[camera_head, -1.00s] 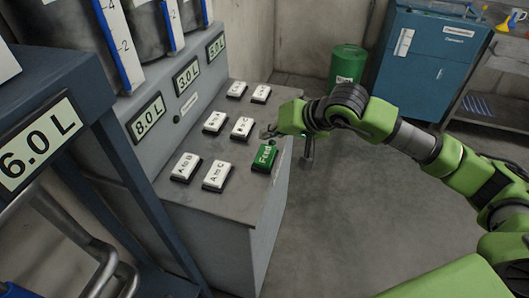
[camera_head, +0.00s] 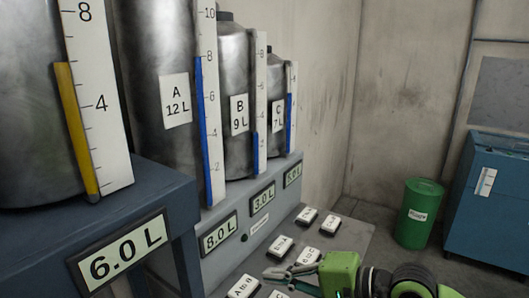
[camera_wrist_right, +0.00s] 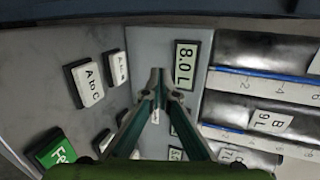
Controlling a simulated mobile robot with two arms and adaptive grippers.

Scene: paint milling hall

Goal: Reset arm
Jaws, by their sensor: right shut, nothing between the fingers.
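My right gripper (camera_head: 268,276) is low in the head view, its arm coming in from the bottom right. It is over the grey console's button panel, above or near the white buttons. In the right wrist view its two fingers (camera_wrist_right: 158,82) meet at their tips with nothing between them. I cannot tell the exact height over the panel. The wrist view shows the white "A to C" button (camera_wrist_right: 88,84) and the green feed button (camera_wrist_right: 55,149) left of the fingers, and the 8.0 L display (camera_wrist_right: 185,64) to their right. My left gripper is not in view.
Steel tanks A (camera_head: 150,65), B (camera_head: 232,70) and C (camera_head: 272,90) stand behind the console with level gauges. A 6.0 L display (camera_head: 122,252) is on the blue frame at left. A green drum (camera_head: 418,225) and blue cabinet (camera_head: 500,215) stand at right, with floor between.

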